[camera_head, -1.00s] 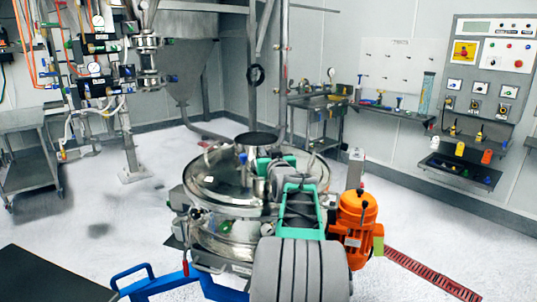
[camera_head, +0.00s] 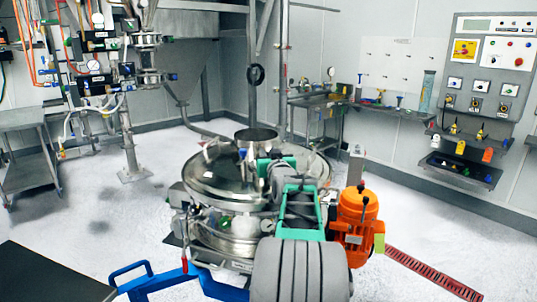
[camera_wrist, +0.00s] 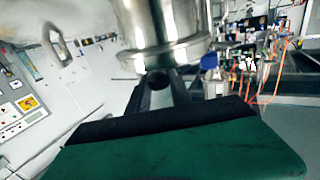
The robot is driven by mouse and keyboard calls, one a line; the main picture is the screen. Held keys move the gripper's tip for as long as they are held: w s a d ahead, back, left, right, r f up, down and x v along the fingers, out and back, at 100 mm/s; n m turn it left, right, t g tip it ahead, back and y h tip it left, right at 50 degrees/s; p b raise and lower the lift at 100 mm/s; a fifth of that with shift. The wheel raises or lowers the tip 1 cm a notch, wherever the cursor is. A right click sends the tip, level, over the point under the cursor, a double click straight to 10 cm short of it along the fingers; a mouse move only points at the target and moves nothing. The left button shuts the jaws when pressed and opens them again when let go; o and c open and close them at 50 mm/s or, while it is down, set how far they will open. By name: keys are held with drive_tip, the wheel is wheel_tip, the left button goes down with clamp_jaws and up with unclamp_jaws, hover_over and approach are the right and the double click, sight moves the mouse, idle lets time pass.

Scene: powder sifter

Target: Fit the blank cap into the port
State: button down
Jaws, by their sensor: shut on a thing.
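The round steel sifter (camera_head: 215,180) stands in the middle of the head view, with an open steel collar (camera_head: 257,136) on its lid. The collar (camera_wrist: 165,30) fills the top middle of the wrist view. My gripper (camera_wrist: 158,88) is just below the collar there, shut on a small dark round piece (camera_wrist: 157,79), perhaps the blank cap. I cannot tell whether this piece touches the collar. In the head view my arm hides the gripper's tips. A small blue part (camera_wrist: 209,61) shows right of the collar; the port cannot be clearly made out.
An orange motor (camera_head: 358,215) stands close to the right of my arm. A blue frame (camera_head: 165,283) and a dark platform (camera_head: 45,275) lie at front left. A steel cart (camera_head: 25,150) stands at left, a control panel (camera_head: 490,90) at right. Open floor lies behind the sifter.

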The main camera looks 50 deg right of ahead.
drive_tip(key=c, duration=1.1)
unclamp_jaws()
drive_tip(key=shift+f, duration=0.1)
drive_tip(key=shift+s, duration=0.1)
drive_tip(key=b+v, duration=0.2)
drive_tip(key=v, duration=0.5)
drive_tip(key=shift+s+a, duration=0.25)
